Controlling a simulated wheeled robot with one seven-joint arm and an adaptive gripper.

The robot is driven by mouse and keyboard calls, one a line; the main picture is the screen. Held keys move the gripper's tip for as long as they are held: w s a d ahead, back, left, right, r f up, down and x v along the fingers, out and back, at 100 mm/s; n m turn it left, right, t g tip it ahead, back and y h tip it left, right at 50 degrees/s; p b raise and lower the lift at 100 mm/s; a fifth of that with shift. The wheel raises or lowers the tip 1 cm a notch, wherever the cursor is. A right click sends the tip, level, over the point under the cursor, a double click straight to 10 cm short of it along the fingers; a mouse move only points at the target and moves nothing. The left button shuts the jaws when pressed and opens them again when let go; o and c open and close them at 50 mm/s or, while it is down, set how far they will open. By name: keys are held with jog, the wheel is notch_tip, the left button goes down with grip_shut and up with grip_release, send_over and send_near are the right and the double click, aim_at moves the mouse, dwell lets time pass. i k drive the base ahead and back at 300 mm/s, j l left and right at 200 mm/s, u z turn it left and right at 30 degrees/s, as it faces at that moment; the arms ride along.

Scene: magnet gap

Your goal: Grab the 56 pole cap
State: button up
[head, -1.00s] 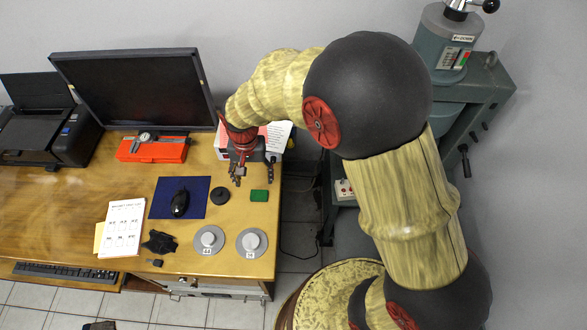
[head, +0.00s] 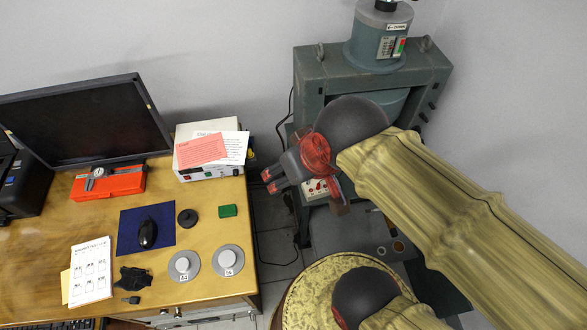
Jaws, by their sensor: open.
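Two round grey pole caps lie flat on the wooden desk near its front right corner, each with a raised centre and a small white label. The left cap (head: 184,266) has a label that looks like 44. The right cap (head: 229,261) has a label that may read 56, but it is too small to be sure. My gripper (head: 270,181) is open and empty. It points left, beyond the desk's right edge, in front of the green-grey machine, up and right of both caps and well apart from them.
A white instrument box (head: 209,172) with papers stands at the desk's back right. A mouse (head: 147,233) rests on a blue mat. The green-grey machine (head: 322,90) stands right of the desk.

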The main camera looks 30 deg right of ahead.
aim_at(229, 260)
jog(key=j+u, duration=0.1)
jog(key=u, duration=0.3)
jog(key=j+u, duration=0.1)
jog(key=u, duration=0.35)
jog(key=j+z, duration=0.5)
jog(key=j, duration=0.3)
jog(key=k+j+z, duration=0.1)
jog(key=j+z, duration=0.4)
jog(key=j, duration=0.3)
